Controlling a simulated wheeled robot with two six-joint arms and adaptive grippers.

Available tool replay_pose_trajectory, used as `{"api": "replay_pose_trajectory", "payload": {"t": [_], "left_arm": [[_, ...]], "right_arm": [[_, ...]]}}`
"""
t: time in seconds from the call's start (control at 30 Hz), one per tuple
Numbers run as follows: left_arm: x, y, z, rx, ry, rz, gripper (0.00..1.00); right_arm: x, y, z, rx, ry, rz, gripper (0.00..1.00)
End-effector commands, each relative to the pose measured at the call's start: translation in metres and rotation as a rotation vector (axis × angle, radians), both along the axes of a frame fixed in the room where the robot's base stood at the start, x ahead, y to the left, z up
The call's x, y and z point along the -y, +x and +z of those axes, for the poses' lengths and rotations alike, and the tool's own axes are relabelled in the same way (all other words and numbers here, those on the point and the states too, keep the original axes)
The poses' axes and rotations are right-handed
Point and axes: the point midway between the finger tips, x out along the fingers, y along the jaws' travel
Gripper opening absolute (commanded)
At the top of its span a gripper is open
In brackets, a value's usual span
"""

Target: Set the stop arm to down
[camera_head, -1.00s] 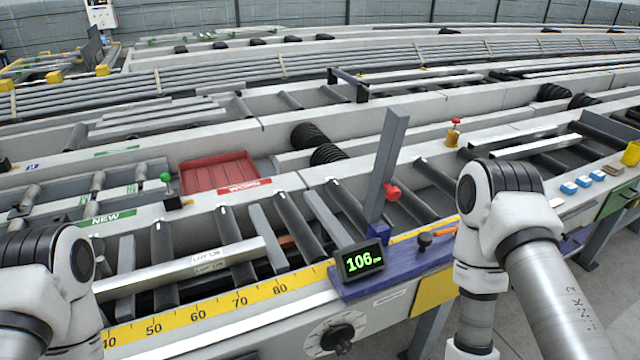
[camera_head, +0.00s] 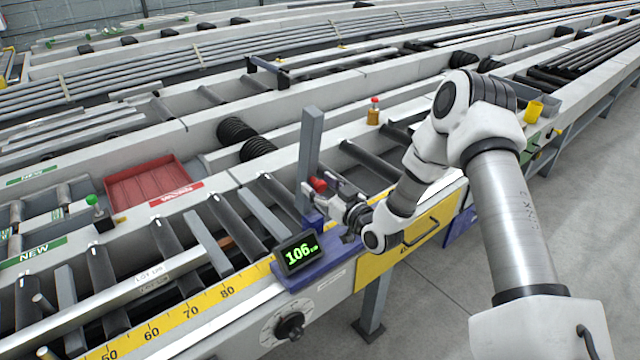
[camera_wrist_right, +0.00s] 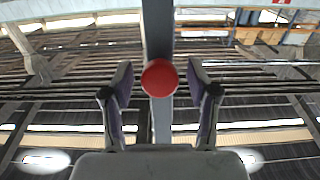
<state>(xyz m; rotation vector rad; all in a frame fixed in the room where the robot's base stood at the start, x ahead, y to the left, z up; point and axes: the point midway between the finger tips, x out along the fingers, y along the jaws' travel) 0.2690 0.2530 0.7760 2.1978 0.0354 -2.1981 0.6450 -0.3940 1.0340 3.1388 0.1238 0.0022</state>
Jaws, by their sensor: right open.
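The stop arm (camera_head: 310,150) is a grey bar standing upright on the blue carriage (camera_head: 300,274) at the table's front rail. A red knob (camera_head: 318,184) sits on its side near the lower part. My right gripper (camera_head: 322,190) is at the knob. In the right wrist view the red knob (camera_wrist_right: 160,77) lies between the two open fingers (camera_wrist_right: 160,90), with gaps on both sides, and the grey stop arm (camera_wrist_right: 157,30) stands behind it. My left gripper is not in view.
A display (camera_head: 298,252) reading 106 sits on the carriage, beside a yellow scale (camera_head: 190,312). Rollers, a red tray (camera_head: 150,180) and a lot-labelled bar lie to the left. A red-topped brass fitting (camera_head: 374,112) stands behind my right arm.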

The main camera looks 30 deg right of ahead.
Motion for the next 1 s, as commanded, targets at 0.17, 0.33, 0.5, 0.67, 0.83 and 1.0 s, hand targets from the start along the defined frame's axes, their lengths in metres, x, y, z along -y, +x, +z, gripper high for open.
{"api": "replay_pose_trajectory", "payload": {"t": [0.17,0.33,0.5,0.67,0.83,1.0], "left_arm": [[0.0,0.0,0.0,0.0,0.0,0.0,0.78],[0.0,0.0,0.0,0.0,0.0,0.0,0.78],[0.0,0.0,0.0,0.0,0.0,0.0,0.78],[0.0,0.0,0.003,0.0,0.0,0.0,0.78],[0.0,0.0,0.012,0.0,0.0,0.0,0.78],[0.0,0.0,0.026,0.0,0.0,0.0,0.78]], "right_arm": [[0.0,0.0,0.0,-0.001,0.001,0.0,0.59],[0.0,0.0,0.0,-0.001,0.001,0.0,0.03],[0.0,0.0,0.0,-0.002,0.0,0.0,0.0],[0.0,0.002,0.001,-0.014,-0.002,0.001,0.0],[-0.001,0.01,0.005,-0.063,-0.007,0.002,0.0],[-0.003,0.026,0.01,-0.156,-0.016,0.003,0.0]]}}
